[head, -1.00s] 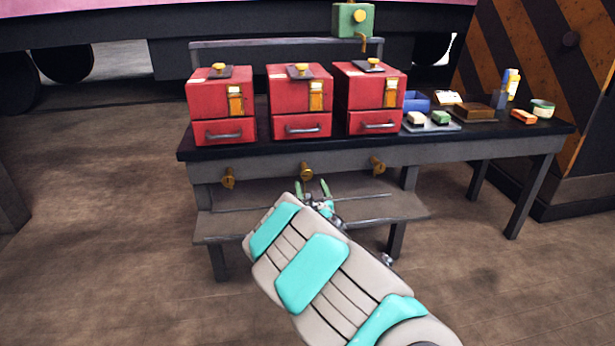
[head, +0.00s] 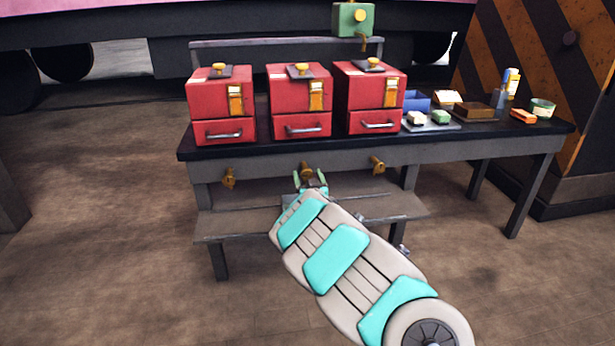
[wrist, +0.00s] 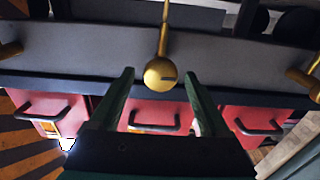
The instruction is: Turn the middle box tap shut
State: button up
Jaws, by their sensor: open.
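The middle box tap (head: 306,168) is a brass tap on the grey front rail of the bench, below the middle red box (head: 300,103). In the wrist view its round knob (wrist: 160,74), with a short dark slot, and its thin stem are seen. My gripper (head: 309,178) is open, with its two green fingers pointing at this tap. In the wrist view the fingertips lie left and right of the knob, with a gap on each side. I cannot tell whether the knob is at fingertip depth. The lower part of the tap is partly hidden by my gripper in the head view.
A left brass tap (head: 229,177) and a right one (head: 377,165) sit on the same rail. Red boxes with drawers stand on the bench top (head: 470,139). A lower shelf (head: 240,222) lies under the rail. Small items lie at the right, beside a striped panel.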

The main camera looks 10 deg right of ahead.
jog(key=shift+c, duration=0.3)
grip_shut()
